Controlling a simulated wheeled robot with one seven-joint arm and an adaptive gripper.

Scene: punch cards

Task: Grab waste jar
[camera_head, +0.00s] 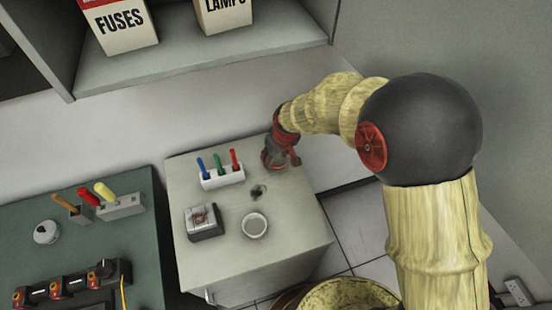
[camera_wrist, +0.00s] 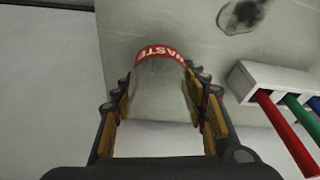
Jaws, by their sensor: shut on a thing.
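The waste jar (camera_wrist: 160,54) is a clear, round jar with a red band lettered "WASTE". In the wrist view it sits between the two fingers of my gripper (camera_wrist: 161,88), which are shut on its sides. In the head view my gripper (camera_head: 279,155) is at the back right edge of the grey cabinet top (camera_head: 285,232), and the jar (camera_head: 269,161) shows partly at its fingers. I cannot tell whether the jar touches the top.
A white rack (camera_head: 222,179) with blue, green and red tools stands left of my gripper. A dark stain (camera_head: 258,192), a round white dish (camera_head: 255,225) and a small grey device (camera_head: 204,222) are nearer the front. A green bench (camera_head: 130,225) stands left.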

